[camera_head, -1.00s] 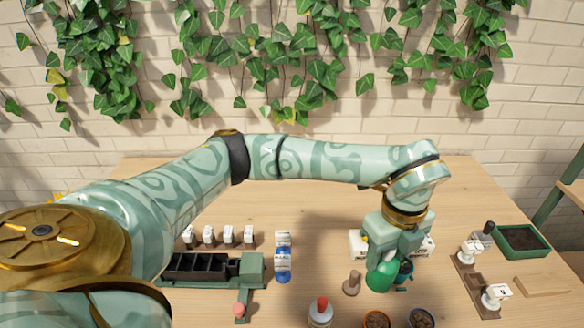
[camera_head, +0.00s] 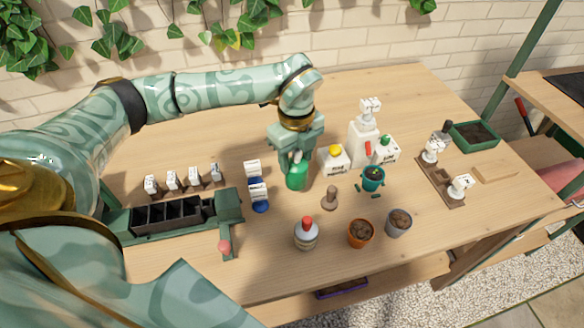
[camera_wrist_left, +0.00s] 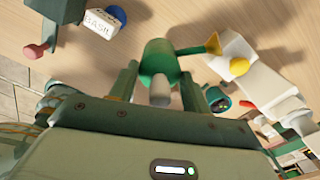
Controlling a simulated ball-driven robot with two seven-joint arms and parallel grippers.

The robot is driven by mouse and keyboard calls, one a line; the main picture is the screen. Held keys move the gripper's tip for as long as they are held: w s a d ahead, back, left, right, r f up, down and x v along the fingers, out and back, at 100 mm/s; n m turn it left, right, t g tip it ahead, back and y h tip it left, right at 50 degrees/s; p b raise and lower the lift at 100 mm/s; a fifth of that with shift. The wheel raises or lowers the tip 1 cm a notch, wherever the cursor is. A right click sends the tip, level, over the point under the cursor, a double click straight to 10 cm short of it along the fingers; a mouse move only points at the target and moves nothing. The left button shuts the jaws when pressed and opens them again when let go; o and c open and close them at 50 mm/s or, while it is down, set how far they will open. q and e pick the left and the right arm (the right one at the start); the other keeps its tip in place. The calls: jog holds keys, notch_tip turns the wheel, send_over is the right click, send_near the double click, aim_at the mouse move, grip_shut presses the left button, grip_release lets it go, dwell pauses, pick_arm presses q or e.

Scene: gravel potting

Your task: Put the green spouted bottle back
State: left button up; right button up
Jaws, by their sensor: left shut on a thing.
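The green spouted bottle (camera_head: 296,178) is upright in my left gripper (camera_head: 293,158), close over the tabletop. I cannot tell whether its base touches the wood. My left gripper is shut on it, with a finger on either side. In the head view the bottle is between the blue-based label blocks (camera_head: 258,190) and the white box with a yellow cap (camera_head: 334,162). My right gripper is not in view.
A teal pot (camera_head: 373,180), a wooden tamper (camera_head: 329,198), a red-capped bottle (camera_head: 306,236), a terracotta pot (camera_head: 361,236) and a grey pot (camera_head: 398,224) stand nearby. A white pump bottle (camera_head: 363,140) is behind. A black tray (camera_head: 170,216) lies left. The table's back is clear.

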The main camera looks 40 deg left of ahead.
pick_arm(q)
jog(key=shift+w+a+f+b, duration=0.15)
jog(key=shift+a+f+b, duration=0.05)
jog(key=shift+a+f, duration=0.35)
jog(key=shift+w+a+f+b, duration=0.2)
jog(key=shift+a+f, duration=0.2)
jog(key=shift+f, duration=0.25)
notch_tip(320, 180, down, 3)
jog(key=shift+r+b, duration=0.1)
jog(key=shift+b, duration=0.25)
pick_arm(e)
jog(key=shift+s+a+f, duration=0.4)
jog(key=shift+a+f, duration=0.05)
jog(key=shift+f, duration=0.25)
pick_arm(q)
jog(key=shift+d, duration=0.1)
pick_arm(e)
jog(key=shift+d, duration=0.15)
pick_arm(q)
jog(key=o, duration=0.8)
jog(key=shift+o, duration=0.2)
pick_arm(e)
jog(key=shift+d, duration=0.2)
